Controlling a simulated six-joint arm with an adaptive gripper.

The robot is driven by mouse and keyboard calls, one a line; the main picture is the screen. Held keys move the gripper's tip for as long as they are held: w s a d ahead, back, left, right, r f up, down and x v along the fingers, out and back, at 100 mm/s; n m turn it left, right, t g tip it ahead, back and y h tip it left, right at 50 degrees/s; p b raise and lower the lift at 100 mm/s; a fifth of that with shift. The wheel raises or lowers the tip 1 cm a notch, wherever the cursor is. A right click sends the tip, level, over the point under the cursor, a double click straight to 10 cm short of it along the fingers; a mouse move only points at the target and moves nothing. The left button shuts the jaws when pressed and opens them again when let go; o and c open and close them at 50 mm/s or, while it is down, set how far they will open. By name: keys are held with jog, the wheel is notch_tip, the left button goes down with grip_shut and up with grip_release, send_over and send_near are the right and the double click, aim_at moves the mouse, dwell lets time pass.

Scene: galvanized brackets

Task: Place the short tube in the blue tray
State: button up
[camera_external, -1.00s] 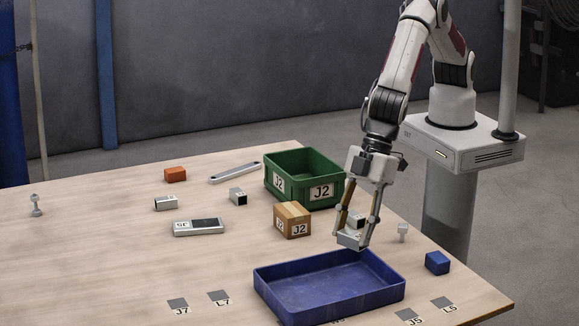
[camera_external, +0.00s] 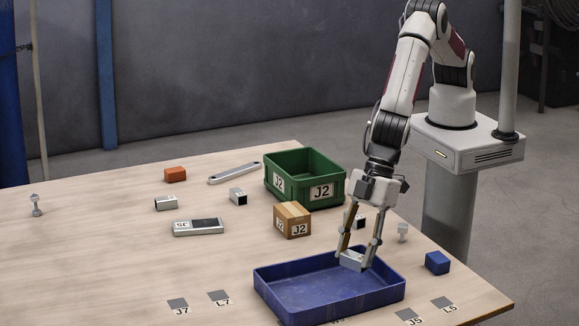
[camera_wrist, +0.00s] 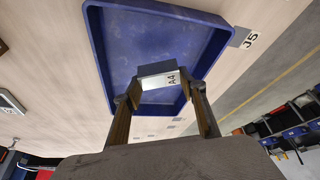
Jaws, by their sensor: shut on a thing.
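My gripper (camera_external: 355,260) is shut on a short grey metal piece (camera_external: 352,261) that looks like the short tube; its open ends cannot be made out. The piece is over the far right part of the blue tray (camera_external: 330,308), apart from the tray floor as far as I can tell. The tray's empty floor also fills the middle of the wrist view (camera_wrist: 150,35).
Behind the tray are a cardboard box (camera_external: 291,222), a green bin (camera_external: 315,192) and a square tube piece (camera_external: 361,222). A bolt-like part (camera_external: 403,232) and a blue block (camera_external: 437,262) are at right. More metal pieces (camera_external: 165,203) lie left. The front left table is mostly clear.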

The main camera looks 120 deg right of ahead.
aim_at(355, 269)
jog(key=shift+f, duration=0.55)
jog(key=shift+f, duration=1.9)
jog(key=shift+f, duration=0.15)
jog(key=o, duration=1.1)
jog(key=shift+o, duration=0.2)
jog(key=v, duration=1.2)
